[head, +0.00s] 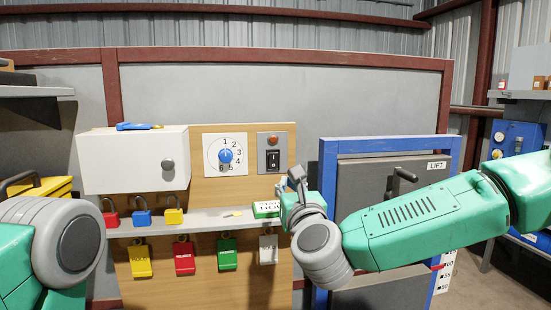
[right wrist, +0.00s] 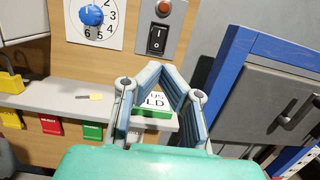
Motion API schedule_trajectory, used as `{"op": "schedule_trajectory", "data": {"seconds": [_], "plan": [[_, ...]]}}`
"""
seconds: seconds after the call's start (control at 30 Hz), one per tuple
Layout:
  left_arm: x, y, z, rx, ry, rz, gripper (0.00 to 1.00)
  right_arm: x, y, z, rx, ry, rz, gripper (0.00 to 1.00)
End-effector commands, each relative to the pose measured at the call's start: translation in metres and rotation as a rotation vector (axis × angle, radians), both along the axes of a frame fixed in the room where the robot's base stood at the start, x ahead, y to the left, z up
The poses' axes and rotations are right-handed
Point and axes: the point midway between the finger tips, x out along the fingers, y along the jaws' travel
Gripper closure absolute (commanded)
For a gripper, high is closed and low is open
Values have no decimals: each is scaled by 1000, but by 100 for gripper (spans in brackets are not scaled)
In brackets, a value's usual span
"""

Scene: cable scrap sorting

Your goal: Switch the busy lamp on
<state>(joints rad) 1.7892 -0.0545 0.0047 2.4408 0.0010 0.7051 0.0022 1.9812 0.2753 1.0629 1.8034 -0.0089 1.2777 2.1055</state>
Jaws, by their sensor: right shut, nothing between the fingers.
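The lamp (head: 272,140) is a small dull orange-red dome at the top of a grey plate on the wooden board; it looks unlit. It also shows at the top of the right wrist view (right wrist: 164,8). Below it on the plate is a black rocker switch (head: 273,159) marked I above and O below, seen closer in the right wrist view (right wrist: 158,39). Which way the rocker is tipped is hard to tell. My right gripper (head: 295,176) is shut and empty, in front of the board, just below and right of the switch, apart from it. My left gripper is out of view.
A white dial plate with a blue knob (head: 225,156) is left of the switch. A narrow shelf (head: 200,221) below holds padlocks, a small key and a green-and-white block (head: 265,209). Coloured tags hang underneath. A blue-framed grey cabinet (head: 328,190) stands close on the right.

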Motion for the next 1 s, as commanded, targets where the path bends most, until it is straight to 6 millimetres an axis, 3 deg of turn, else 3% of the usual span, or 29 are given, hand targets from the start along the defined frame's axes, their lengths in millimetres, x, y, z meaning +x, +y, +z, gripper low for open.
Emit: {"op": "schedule_trajectory", "data": {"seconds": [0.37, 0.8, 1.0], "plan": [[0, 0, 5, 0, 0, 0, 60, 14, 3, 0, -6, 3, -1, 100], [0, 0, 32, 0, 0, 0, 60, 93, 19, 15, -7, 1, -1, 100], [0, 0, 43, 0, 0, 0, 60, 120, 25, 19, -7, 2, 1, 100]]}}
